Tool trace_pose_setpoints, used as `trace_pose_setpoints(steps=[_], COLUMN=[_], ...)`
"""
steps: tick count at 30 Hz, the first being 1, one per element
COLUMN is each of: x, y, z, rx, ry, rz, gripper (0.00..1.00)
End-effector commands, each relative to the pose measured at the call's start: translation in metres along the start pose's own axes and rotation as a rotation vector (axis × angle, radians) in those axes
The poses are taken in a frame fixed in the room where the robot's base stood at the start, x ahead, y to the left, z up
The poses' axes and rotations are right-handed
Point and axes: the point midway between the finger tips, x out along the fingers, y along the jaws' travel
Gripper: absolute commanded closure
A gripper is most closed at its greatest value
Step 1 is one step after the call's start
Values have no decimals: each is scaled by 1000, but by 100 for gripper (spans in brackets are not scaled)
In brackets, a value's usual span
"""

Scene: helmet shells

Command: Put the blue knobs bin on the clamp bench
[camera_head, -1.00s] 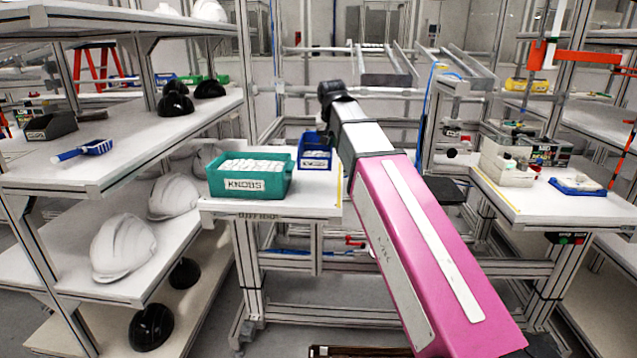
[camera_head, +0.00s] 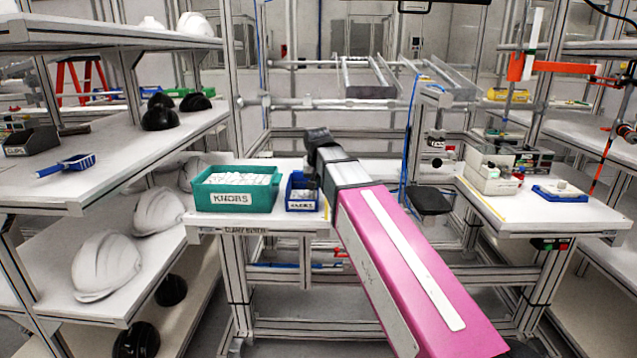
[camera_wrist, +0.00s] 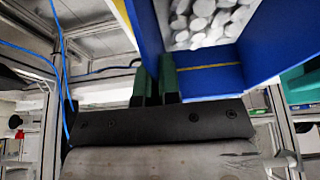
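The blue knobs bin (camera_head: 303,204) is at the right of the green bin, at the front of the clamp bench (camera_head: 215,222). It looks upright and at bench-top level; whether its base touches cannot be told. In the wrist view the blue bin (camera_wrist: 208,84) holds pale round knobs. My gripper (camera_wrist: 154,75) has its two green fingers close together at the bin's left wall, with the wall's edge between them.
A larger green KNOBS bin (camera_head: 236,192) stands close left of the blue bin. White helmet shells (camera_head: 105,265) and black ones fill the shelves at left. A side table (camera_head: 510,215) at right carries a blue tray (camera_head: 560,192) and a pale box (camera_head: 490,178).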

Motion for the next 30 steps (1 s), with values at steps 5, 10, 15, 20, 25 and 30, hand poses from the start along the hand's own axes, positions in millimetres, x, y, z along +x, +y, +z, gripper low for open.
trace_pose_setpoints(steps=[5, 10, 15, 20, 25, 30], x=[0, 2, 2, 2, -6, -28], y=[0, 0, 0, 0, 0, 0], z=[0, 1, 0, 0, 0, 0], rx=[0, 0, 0, 0, 0, 0], ry=[1, 0, 0, 0, 2, 3], rz=[0, 0, 0, 0, -1, -1], gripper=[100, 90, 70, 70, 70, 70])
